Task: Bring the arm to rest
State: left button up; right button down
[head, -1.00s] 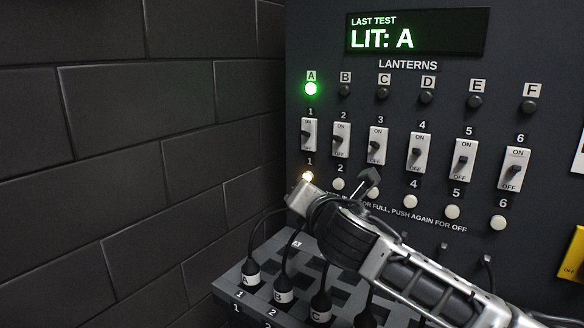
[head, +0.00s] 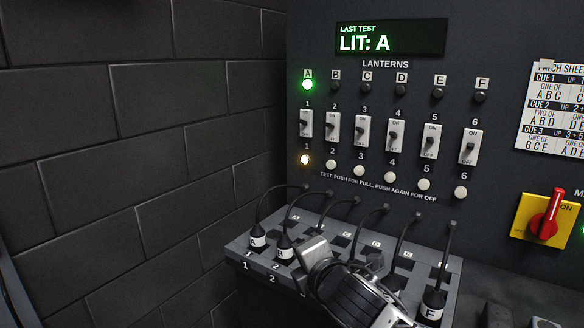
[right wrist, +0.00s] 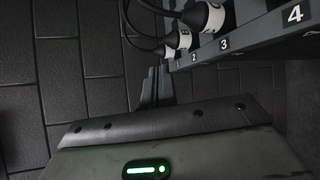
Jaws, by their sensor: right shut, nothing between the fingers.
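My right gripper (head: 314,252) shows at the lower middle of the head view, in front of the sloped plug box (head: 232,248) and below the button row. It is shut and empty, clear of the buttons. In the right wrist view its closed dark fingers (right wrist: 154,86) point toward the plug box (right wrist: 262,42). The display (head: 390,38) reads "LIT: A". The other lanterns and buttons are unlit. My left gripper is not in view.
Corded plugs, such as plug A (head: 258,239) and plug F (head: 433,304), stand in the box near my arm. A red rotary switch (head: 545,222) on a yellow plate and a patch sheet (head: 556,110) are at right. A dark block wall (head: 130,150) is at left.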

jog(key=s+d+f+m+g, duration=0.2)
jog(key=s+f+m, duration=0.45)
jog(key=f, duration=0.45)
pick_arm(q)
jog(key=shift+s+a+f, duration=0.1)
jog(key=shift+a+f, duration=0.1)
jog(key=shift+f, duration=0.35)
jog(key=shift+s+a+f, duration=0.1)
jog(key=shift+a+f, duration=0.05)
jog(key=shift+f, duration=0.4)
pick_arm(e)
jog(key=s+d+f+m+g+h, duration=0.1)
jog(key=s+d+f+m, duration=0.4)
jog(key=s+f+m, duration=0.3)
jog(key=s+d+f+m+g+h, duration=0.1)
jog(key=s+d+f+m, duration=0.5)
jog(key=s, duration=0.8)
notch_tip(320, 180, down, 4)
jog(key=m, duration=0.2)
jog(key=shift+d+r+m, duration=0.2)
jog(key=shift+d+m, duration=0.05)
jog(key=shift+m, duration=0.1)
